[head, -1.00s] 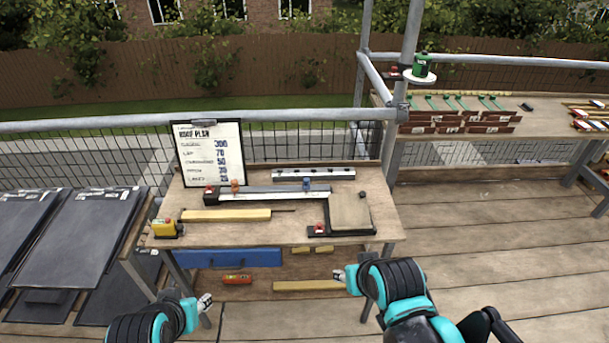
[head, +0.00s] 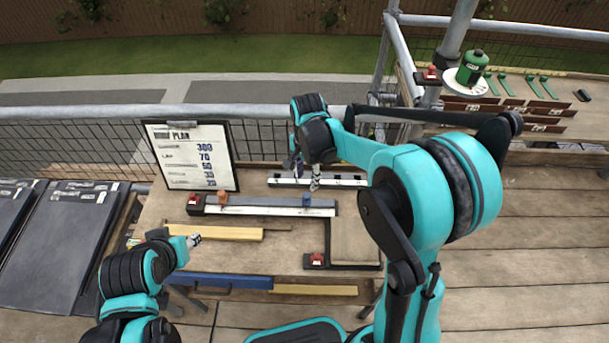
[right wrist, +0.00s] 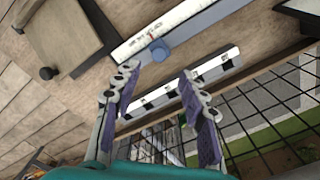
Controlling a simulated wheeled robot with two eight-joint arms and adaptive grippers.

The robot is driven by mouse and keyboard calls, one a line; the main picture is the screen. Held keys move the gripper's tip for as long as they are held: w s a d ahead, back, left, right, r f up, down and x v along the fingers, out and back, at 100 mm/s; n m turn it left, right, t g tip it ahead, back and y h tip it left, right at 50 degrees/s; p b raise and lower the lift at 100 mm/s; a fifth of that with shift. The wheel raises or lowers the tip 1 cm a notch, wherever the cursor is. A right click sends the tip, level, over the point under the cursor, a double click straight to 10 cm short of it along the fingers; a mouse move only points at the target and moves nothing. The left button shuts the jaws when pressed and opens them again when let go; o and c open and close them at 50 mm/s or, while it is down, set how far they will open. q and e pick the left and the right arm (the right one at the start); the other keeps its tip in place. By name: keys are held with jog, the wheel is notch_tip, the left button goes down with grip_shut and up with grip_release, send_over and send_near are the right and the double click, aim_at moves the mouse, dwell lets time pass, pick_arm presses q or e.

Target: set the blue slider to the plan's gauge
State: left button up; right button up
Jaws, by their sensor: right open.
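The blue slider (head: 306,199) sits on the ruled bar (head: 265,207) towards its right end. In the right wrist view the blue slider (right wrist: 160,50) stands on the white scale beside a red mark, just beyond my fingertips. The plan board (head: 193,157) leans at the back left of the bench, with 300 as its top figure and 70 below. My right gripper (head: 315,183) is open and empty above the back of the bench, close to the slider; in its wrist view (right wrist: 158,82) the fingers are spread. My left gripper (head: 193,240) is at the bench's left front; its jaws are too small to judge.
An orange slider (head: 222,198) sits at the bar's left part. A black-and-white strip (head: 345,180) lies behind the bar. A yellow wooden batten (head: 215,232) lies in front. A metal rail (head: 100,112) runs behind the bench.

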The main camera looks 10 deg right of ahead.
aim_at(307, 195)
notch_tip(307, 195, down, 8)
jog(key=b, duration=0.2)
jog(key=shift+s+r+b, duration=0.15)
jog(key=shift+r+b, duration=0.1)
jog(key=shift+b, duration=0.05)
grip_shut()
